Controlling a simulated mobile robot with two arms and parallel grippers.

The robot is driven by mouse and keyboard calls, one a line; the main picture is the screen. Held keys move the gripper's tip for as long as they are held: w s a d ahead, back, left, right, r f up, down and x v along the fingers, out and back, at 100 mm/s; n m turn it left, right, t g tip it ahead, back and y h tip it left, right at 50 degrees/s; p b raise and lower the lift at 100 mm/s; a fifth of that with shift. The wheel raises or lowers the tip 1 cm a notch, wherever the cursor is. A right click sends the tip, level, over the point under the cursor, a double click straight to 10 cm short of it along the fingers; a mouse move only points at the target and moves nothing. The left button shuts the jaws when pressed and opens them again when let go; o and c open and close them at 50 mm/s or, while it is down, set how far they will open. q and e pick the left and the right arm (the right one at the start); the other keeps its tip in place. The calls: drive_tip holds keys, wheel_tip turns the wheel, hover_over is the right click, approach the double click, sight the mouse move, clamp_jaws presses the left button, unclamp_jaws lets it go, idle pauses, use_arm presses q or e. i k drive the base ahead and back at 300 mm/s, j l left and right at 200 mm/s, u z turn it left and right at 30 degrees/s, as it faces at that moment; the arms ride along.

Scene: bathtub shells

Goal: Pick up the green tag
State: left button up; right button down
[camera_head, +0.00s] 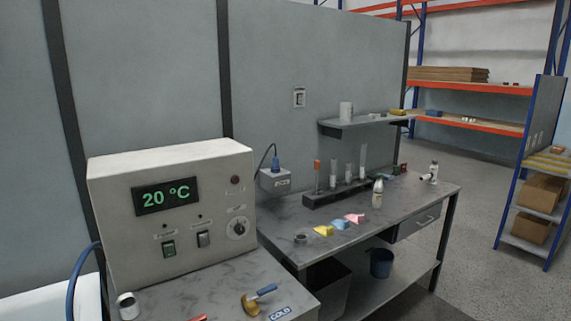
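No tag that I can clearly make out as green shows in the head view. A yellow tag (323,231), a blue tag (340,224) and a pink tag (355,218) lie in a slanting row on the grey workbench (400,212), near its front edge. A small green item (396,170) sits at the back of the bench beside a dark red one (403,168). It is too small to tell what it is. Neither of my grippers is in view.
A control box (170,210) reading 20 °C stands at the left. A rack (338,196) with tubes, a bottle (378,193) and a dark ring (300,239) are on the bench. A shelf (365,122) hangs above. A blue bucket (381,263) stands underneath.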

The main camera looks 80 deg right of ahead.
sight(396, 169)
drive_tip(key=l+z, duration=0.2)
drive_tip(key=z, duration=0.25)
drive_tip(key=k+l+z, duration=0.1)
drive_tip(key=z, duration=0.4)
drive_tip(key=l+z, duration=0.3)
drive_tip(key=z, duration=0.15)
drive_tip(key=l+z, duration=0.2)
drive_tip(key=z, duration=0.3)
drive_tip(key=i+l+z, duration=0.1)
drive_tip(key=z, duration=0.35)
drive_tip(key=i+l+z, duration=0.4)
drive_tip(key=i+l, duration=0.2)
drive_tip(key=l, duration=0.25)
drive_tip(key=i+l+z, duration=0.45)
drive_tip(key=i+l, duration=0.55)
drive_tip(key=i, duration=0.25)
drive_tip(key=i+l+z, duration=0.85)
drive_tip(key=i+z, duration=0.2)
drive_tip(key=i, duration=0.15)
drive_tip(key=i+l+z, duration=0.1)
drive_tip(key=i+z, duration=0.25)
drive_tip(key=i, duration=0.85)
drive_tip(key=i+l, duration=0.1)
drive_tip(key=i, duration=0.75)
drive_tip(key=i+u, duration=0.95)
drive_tip(key=u, duration=0.2)
